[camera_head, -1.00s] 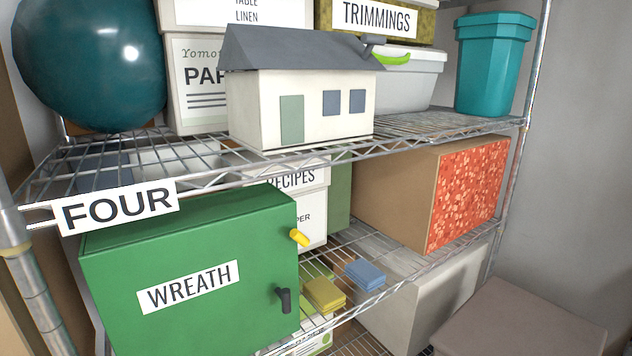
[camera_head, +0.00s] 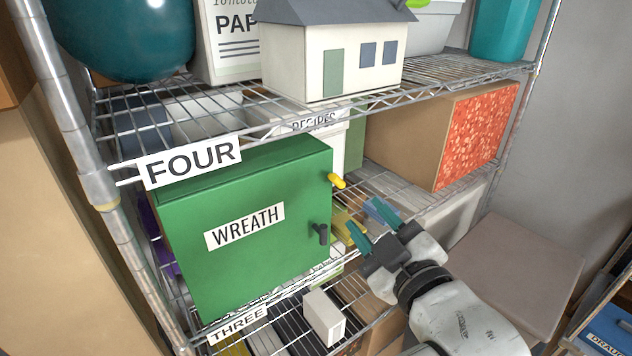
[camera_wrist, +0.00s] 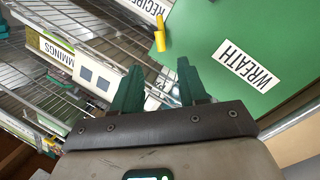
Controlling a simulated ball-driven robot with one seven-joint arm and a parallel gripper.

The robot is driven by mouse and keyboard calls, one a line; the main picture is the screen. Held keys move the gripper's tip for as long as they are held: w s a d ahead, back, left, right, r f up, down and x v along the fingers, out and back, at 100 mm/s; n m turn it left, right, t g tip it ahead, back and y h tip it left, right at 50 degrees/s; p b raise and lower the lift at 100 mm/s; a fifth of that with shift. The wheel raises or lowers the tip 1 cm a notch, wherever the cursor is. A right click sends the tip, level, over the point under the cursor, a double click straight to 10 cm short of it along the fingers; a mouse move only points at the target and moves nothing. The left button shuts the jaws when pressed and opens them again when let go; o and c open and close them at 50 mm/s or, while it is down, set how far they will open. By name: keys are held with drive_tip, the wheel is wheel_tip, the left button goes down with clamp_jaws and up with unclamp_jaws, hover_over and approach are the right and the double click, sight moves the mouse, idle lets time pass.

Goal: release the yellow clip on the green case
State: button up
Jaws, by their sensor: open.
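The green case (camera_head: 262,262) with the label WREATH stands on the middle wire shelf. The yellow clip (camera_head: 337,181) is a small knob on the case's right edge, near the top; a dark handle (camera_head: 319,234) is below it. My gripper (camera_head: 370,228) is open and empty, with teal fingers, to the right of the case and apart from the clip. In the wrist view, the clip (camera_wrist: 160,36) is ahead of and above the fingertips (camera_wrist: 160,78), and the green case (camera_wrist: 225,40) fills the upper right.
A wire shelf above holds a toy house (camera_head: 335,55) and a large teal ball (camera_head: 120,35). A cardboard box with a red patterned face (camera_head: 475,135) is at the right. A yellow stack (camera_head: 346,232) lies beside the case. A brownish box (camera_head: 515,270) stands lower right.

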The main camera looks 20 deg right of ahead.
sight(340, 183)
drive_tip(key=w, duration=0.3)
drive_tip(key=w+p, duration=0.1)
drive_tip(key=w, duration=0.6)
drive_tip(key=shift+w+a, duration=0.3)
drive_tip(key=shift+a, duration=0.05)
clamp_jaws()
drive_tip(key=shift+p, duration=0.35)
